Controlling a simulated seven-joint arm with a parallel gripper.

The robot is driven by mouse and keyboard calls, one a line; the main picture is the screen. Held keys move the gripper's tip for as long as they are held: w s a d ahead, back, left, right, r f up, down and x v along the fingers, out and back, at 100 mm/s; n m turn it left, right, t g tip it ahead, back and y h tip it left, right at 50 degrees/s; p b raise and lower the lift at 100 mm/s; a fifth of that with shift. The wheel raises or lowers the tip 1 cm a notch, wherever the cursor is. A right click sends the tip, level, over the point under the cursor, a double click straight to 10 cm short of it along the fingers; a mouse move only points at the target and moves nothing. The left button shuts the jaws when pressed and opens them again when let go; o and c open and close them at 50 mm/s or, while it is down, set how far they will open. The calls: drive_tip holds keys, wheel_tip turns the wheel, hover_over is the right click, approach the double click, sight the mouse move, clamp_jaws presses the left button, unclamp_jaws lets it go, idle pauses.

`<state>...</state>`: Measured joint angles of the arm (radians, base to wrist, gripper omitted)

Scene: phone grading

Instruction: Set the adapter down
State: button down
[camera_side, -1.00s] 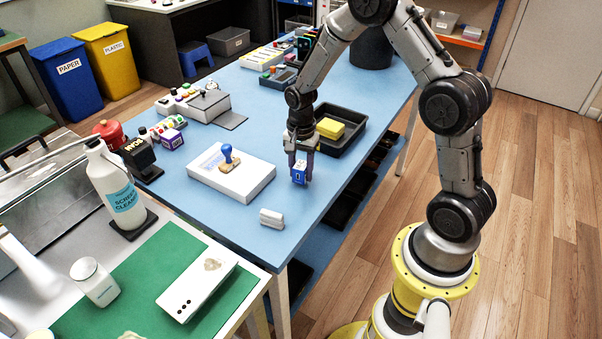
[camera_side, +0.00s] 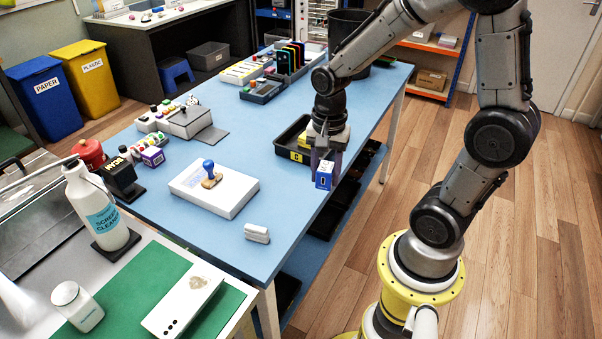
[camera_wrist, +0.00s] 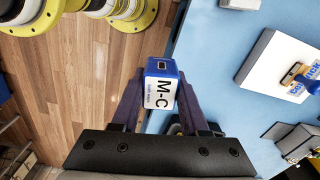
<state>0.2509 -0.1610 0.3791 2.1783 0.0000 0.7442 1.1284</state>
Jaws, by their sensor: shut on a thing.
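The adapter is a small blue and white block (camera_side: 324,176), marked "M-C" on its white face in the wrist view (camera_wrist: 160,92). My gripper (camera_side: 325,166) is shut on it, with one finger on each side. In the side view the adapter is near the right edge of the blue table (camera_side: 290,222), in front of the dark tray.
A dark tray (camera_side: 283,147) stands behind my gripper, partly hidden by it. A white pad with a blue-handled stamp (camera_side: 209,172) lies to the left, and a small white block (camera_side: 256,233) lies nearer. Blue tabletop between them is clear.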

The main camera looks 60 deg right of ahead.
sight(317, 187)
drive_tip(key=shift+w+a+f+n, duration=0.3)
drive_tip(key=shift+a+f, duration=0.15)
drive_tip(key=shift+f, duration=0.15)
drive_tip(key=shift+w+a+f+n, duration=0.2)
drive_tip(key=shift+w+a+f, duration=0.05)
drive_tip(key=shift+a+f, duration=0.25)
drive_tip(key=w+a+f+n, duration=0.1)
drive_tip(key=w+n, duration=0.1)
drive_tip(key=w+a+f+n, duration=0.1)
drive_tip(key=w+f, duration=0.1)
drive_tip(key=w+f+n, duration=0.1)
drive_tip(key=w+n, duration=0.1)
drive_tip(key=shift+w+a+f+n, duration=0.15)
drive_tip(key=shift+a+f+n, duration=0.15)
drive_tip(key=shift+a+f, duration=0.1)
drive_tip(key=w+f+n, duration=0.1)
drive_tip(key=w+n, duration=0.1)
drive_tip(key=w+a+f+n, duration=0.1)
drive_tip(key=w+n, duration=0.1)
drive_tip(key=w+f+n, duration=0.1)
drive_tip(key=w+n, duration=0.1)
drive_tip(key=n, duration=0.1)
drive_tip(key=shift+w+a, duration=0.1)
drive_tip(key=shift+a, duration=0.3)
drive_tip(key=shift+w+r+n, duration=0.1)
drive_tip(key=shift+w+n, duration=0.2)
drive_tip(key=shift+n, duration=0.2)
drive_tip(key=shift+w+n, duration=0.1)
drive_tip(key=shift+n, duration=0.5)
drive_tip(key=shift+r, duration=0.1)
